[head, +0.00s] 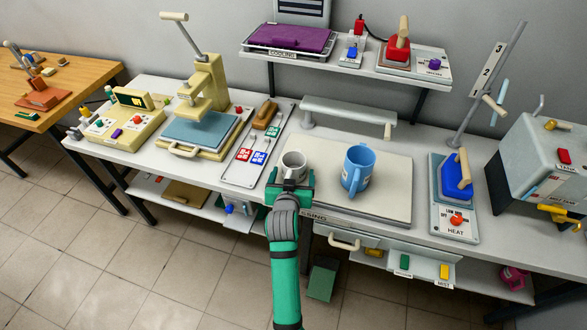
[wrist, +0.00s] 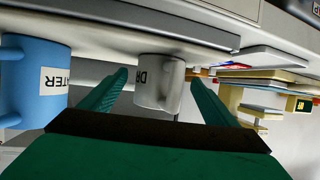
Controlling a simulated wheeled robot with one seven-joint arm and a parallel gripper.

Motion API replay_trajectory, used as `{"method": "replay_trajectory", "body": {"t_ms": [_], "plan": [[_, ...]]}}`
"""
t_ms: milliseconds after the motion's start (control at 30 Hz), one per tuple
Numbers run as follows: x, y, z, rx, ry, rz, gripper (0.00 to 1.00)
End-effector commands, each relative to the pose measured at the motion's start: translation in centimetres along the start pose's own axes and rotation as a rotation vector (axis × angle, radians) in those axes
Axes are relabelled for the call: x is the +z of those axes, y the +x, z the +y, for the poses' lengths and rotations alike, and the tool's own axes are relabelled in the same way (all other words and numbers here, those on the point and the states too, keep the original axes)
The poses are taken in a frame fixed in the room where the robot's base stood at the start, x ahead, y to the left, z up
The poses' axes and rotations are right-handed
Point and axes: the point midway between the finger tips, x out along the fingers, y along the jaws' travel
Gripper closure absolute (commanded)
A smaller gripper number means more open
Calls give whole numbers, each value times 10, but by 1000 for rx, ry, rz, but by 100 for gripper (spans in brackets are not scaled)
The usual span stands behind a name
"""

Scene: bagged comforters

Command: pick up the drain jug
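The drain jug (head: 293,161) is a small grey-white jug standing at the left front of the pale pressing board. In the wrist view the drain jug (wrist: 158,82) appears upside down, with a partly hidden label starting "DR". My gripper (head: 291,178) is open at the near side of the jug. In the wrist view the green fingers of my gripper (wrist: 160,80) are spread, one to each side of the jug. I cannot tell whether either finger touches it.
A larger blue jug (head: 357,168), its label ending "ATER" in the wrist view, stands right of the drain jug. The pressing board (head: 390,205) lies under both. A tray (head: 245,160) with red and blue tags is to the left. A wall shelf (head: 345,68) hangs behind.

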Motion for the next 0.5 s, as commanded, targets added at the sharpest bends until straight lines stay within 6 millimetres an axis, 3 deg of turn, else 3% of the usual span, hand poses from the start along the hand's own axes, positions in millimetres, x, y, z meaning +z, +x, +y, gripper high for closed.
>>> {"method": "replay_trajectory", "body": {"t_ms": [33, 200, 500], "plan": [[0, 0, 0, 0, 0, 0, 31], [0, 0, 0, 0, 0, 0, 68], [-2, -1, 0, 0, 0, 1, 68]]}}
